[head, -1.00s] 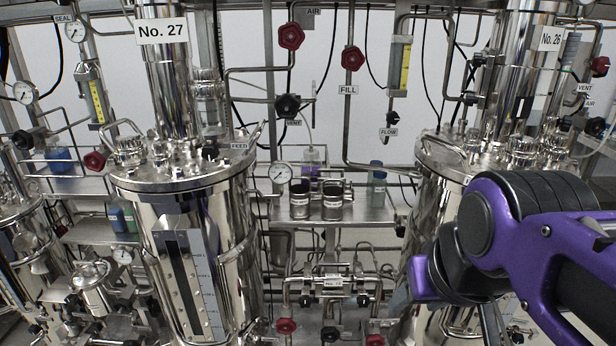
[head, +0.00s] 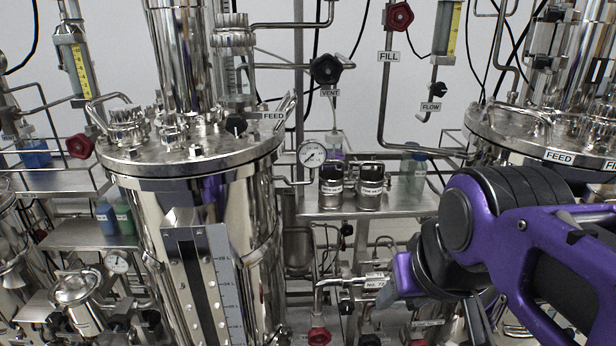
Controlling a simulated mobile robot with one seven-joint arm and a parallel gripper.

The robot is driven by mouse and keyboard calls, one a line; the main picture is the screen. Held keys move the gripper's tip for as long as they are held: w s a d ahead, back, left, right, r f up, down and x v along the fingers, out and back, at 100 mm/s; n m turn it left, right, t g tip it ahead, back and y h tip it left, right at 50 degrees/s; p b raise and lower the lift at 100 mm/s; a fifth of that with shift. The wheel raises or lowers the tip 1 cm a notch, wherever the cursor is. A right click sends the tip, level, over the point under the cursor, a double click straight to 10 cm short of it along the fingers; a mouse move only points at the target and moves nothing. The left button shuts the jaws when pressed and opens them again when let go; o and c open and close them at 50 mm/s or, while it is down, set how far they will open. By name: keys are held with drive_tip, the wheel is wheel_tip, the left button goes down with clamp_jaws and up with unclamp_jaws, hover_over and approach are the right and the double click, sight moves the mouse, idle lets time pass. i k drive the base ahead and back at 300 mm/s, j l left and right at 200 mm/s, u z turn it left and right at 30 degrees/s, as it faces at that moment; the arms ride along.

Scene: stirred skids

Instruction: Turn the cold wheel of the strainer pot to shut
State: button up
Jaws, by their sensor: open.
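I cannot tell which pot is the strainer pot, and no wheel label reads "cold". A small lidded steel pot (head: 76,291) stands at the lower left among dark knobs. A red wheel (head: 319,336) shows at the bottom edge below the pipework, left of my arm, with part of another red wheel (head: 420,342) to its right. My gripper (head: 482,325) is at the lower right under my purple wrist, apart from these wheels. It is open, and its fingertips are partly cut off by the bottom edge. Nothing shows between its fingers.
A large steel vessel (head: 210,215) labelled FEED fills the left middle, and another vessel (head: 500,120) stands behind my arm. A black VENT wheel (head: 326,69) and a red FILL wheel (head: 399,16) are above.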

sight(124, 322)
drive_tip(key=k+j+u, duration=0.15)
drive_tip(key=j+u, duration=0.2)
drive_tip(key=k+j+u, duration=0.15)
drive_tip(key=j+u, duration=0.5)
drive_tip(key=k+j, duration=0.05)
drive_tip(key=j, duration=0.05)
